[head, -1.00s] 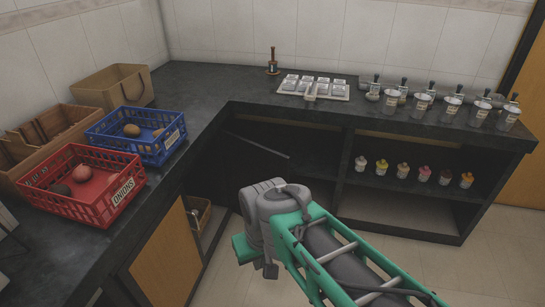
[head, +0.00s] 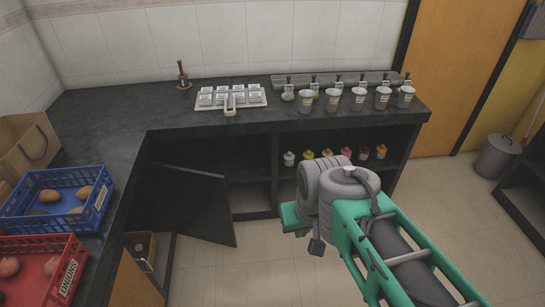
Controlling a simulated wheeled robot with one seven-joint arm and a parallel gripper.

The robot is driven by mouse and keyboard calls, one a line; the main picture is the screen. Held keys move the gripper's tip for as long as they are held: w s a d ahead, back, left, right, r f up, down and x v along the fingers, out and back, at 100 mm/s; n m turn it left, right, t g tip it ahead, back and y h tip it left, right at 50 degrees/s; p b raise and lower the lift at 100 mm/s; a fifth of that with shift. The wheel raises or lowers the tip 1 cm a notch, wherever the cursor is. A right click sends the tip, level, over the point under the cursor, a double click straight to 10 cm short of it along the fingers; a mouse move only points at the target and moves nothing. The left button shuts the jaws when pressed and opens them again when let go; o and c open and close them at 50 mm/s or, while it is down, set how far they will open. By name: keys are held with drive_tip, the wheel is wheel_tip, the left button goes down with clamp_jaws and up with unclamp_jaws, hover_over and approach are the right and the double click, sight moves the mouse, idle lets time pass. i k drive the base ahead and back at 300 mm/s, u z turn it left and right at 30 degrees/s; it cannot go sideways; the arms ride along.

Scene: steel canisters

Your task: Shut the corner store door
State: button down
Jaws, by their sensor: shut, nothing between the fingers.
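The corner store door (head: 192,204) is a flat dark panel under the inner corner of the black worktop. It stands open, swung out at an angle from the dark corner cupboard (head: 205,154), whose inside shows above and behind it. The door's free edge on the right hangs over the tiled floor. My green and grey arm reaches in from the lower right, to the right of the door with a gap between them in the picture. My gripper is not visible; only the arm links and a grey joint show.
An open shelf unit (head: 258,196) with several small bottles stands right of the cupboard. The worktop (head: 135,113) carries a tray (head: 262,101), steel canisters (head: 359,98), a blue crate (head: 98,213) and a red crate (head: 74,280). Floor (head: 245,275) is clear before the door.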

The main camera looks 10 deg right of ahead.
sight(196, 203)
drive_tip(key=z, duration=0.4)
drive_tip(key=i, duration=2.1)
drive_tip(key=u, duration=3.15)
